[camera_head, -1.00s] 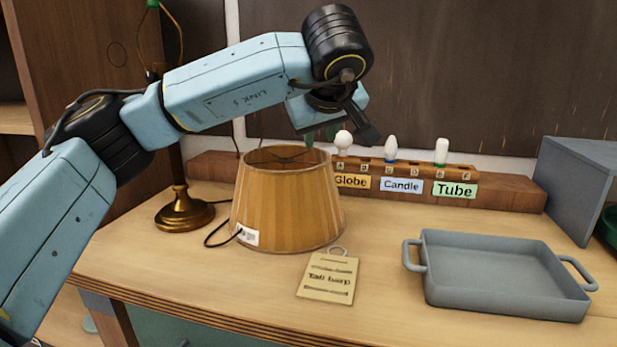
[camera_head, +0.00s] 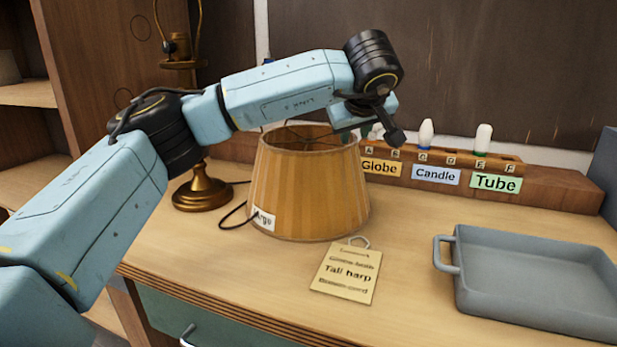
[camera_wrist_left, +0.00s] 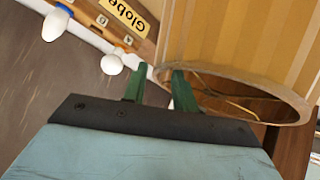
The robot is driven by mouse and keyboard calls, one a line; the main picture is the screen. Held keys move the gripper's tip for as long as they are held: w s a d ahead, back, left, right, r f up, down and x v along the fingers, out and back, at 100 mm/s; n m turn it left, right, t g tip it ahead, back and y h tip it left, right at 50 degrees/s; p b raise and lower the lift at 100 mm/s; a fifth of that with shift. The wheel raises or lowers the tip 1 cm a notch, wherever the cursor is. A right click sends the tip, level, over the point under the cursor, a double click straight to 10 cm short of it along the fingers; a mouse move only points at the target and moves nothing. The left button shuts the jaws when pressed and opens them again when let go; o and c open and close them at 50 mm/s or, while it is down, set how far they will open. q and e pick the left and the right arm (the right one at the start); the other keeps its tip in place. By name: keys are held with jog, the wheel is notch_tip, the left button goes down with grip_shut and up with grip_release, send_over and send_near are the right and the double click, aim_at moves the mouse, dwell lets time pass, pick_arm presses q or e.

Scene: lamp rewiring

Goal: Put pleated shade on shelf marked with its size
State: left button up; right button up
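The tan pleated shade (camera_head: 305,190) stands upright on the workbench, wide end down. A white size label (camera_head: 264,219) on its lower left is partly legible and seems to end in "rge". My left gripper (camera_head: 356,132) is at the right side of the shade's top rim. In the left wrist view, its green fingers (camera_wrist_left: 160,88) are apart, one outside the shade (camera_wrist_left: 235,40) and one over its opening. I see no clear contact with the wall. Wooden shelves (camera_head: 28,94) are at the far left; no size marking shows on them. My right gripper is out of view.
A brass lamp (camera_head: 202,190) with a dark cord stands left of the shade. A "Tall harp" tag (camera_head: 346,272) lies in front. A grey tray (camera_head: 540,280) is at right. Behind is a bulb rack (camera_head: 560,190) marked Globe, Candle and Tube. The bench's front left is clear.

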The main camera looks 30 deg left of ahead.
aim_at(354, 138)
pick_arm(q)
jog(key=b+x, duration=0.1)
jog(key=x, duration=0.3)
jog(key=shift+d+f, duration=0.1)
jog(key=shift+d, duration=0.05)
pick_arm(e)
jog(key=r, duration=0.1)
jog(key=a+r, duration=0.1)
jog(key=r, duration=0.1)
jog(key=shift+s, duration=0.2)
pick_arm(q)
jog(key=shift+c, duration=0.3)
grip_shut()
